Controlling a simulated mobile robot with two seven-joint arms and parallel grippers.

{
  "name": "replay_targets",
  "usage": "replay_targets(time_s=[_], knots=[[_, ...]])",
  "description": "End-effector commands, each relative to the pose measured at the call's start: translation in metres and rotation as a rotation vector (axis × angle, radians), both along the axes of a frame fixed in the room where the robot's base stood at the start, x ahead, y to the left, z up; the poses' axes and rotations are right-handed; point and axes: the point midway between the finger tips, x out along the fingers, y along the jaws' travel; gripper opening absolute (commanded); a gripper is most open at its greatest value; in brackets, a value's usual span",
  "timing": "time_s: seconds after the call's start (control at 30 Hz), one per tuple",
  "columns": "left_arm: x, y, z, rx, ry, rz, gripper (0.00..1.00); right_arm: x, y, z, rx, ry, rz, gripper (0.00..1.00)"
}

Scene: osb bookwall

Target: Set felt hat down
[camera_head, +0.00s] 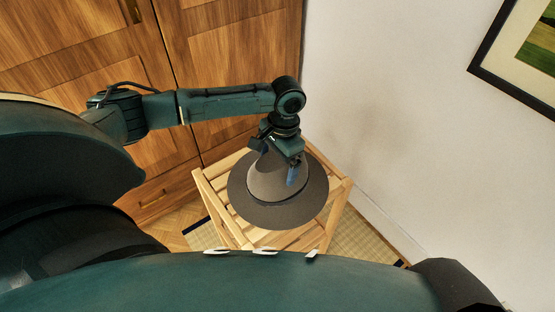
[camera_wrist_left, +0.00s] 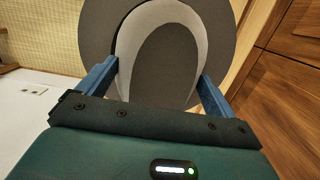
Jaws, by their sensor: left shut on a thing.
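The felt hat (camera_head: 277,178) is grey-brown with a wide round brim and a lighter crown. It is over a slatted light-wood stool (camera_head: 212,189); whether the brim touches the slats I cannot tell. My left gripper (camera_head: 283,168) comes from above and is shut on the crown. In the left wrist view the hat (camera_wrist_left: 165,60) fills the top middle, with the blue fingers of my left gripper (camera_wrist_left: 158,80) on either side of the crown. The hat hides much of the stool top. My right gripper is not in view.
A wooden cabinet (camera_head: 235,45) stands behind and to the left of the stool. A white wall (camera_head: 400,110) with a framed picture (camera_head: 530,55) is on the right. A woven mat (camera_head: 355,240) lies on the floor under the stool.

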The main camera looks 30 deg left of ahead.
Motion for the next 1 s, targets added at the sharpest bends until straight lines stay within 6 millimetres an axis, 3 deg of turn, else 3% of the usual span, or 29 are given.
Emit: replay_targets(time_s=[0.13, 0.47, 1.0], knots=[[0.000, 0.000, -0.001, 0.000, 0.001, 0.000, 1.00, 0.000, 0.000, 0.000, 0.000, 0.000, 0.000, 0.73], [0.001, -0.001, 0.008, -0.001, -0.002, 0.000, 1.00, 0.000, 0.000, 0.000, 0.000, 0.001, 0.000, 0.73], [0.013, -0.006, 0.108, -0.002, -0.001, 0.000, 1.00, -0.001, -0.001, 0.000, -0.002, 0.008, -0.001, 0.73]])
